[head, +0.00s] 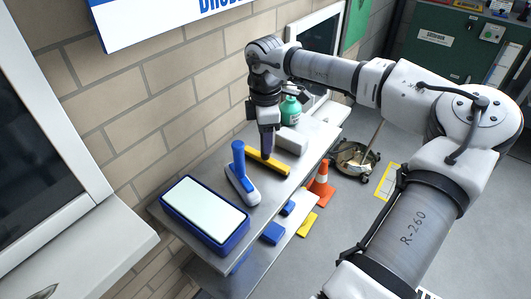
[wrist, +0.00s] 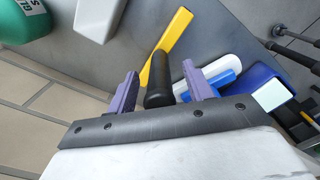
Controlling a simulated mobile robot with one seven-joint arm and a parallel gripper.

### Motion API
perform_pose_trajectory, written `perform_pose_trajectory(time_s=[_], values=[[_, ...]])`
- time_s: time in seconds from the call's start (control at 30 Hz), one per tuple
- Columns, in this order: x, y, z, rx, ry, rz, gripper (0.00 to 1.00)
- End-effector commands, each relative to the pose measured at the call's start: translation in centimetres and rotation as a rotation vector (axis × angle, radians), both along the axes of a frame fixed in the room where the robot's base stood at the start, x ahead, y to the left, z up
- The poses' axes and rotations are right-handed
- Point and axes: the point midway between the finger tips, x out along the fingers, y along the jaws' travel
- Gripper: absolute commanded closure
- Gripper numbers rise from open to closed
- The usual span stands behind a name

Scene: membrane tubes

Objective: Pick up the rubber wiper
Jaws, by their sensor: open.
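The rubber wiper appears to be the yellow bar (head: 279,168) lying on the grey metal shelf; in the wrist view its yellow bar (wrist: 166,42) shows with a black upright handle (wrist: 158,82). My gripper (head: 267,150) points down over the wiper. In the wrist view its two purple fingers (wrist: 161,86) are open, one on each side of the black handle, with a gap on both sides. In the head view the gripper hides the handle.
A blue-handled tool with a white head (head: 240,176) stands close to the wiper. A blue tray with a pale top (head: 205,212) lies nearer. A white block (head: 291,140) and green bottle (head: 290,110) stand behind. The brick wall (head: 150,105) borders the shelf (head: 279,186).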

Motion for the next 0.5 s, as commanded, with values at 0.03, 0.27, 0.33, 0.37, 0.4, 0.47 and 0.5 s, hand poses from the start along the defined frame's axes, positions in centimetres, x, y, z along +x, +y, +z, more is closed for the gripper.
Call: perform_pose_trajectory(time_s=[0.03,0.27,0.33,0.37,0.4,0.47,0.5], values=[[0.0,0.02,-0.08,0.0,0.0,0.0,0.49],[0.02,0.01,-0.08,0.0,-0.001,0.0,0.57],[0.02,0.01,-0.07,0.0,-0.001,0.0,0.66],[0.02,0.01,-0.07,0.0,-0.001,0.0,0.7],[0.02,0.01,-0.06,0.0,-0.001,0.0,0.75],[0.02,0.01,-0.05,0.0,-0.001,0.0,0.83],[0.02,0.01,-0.05,0.0,-0.001,0.0,0.88]])
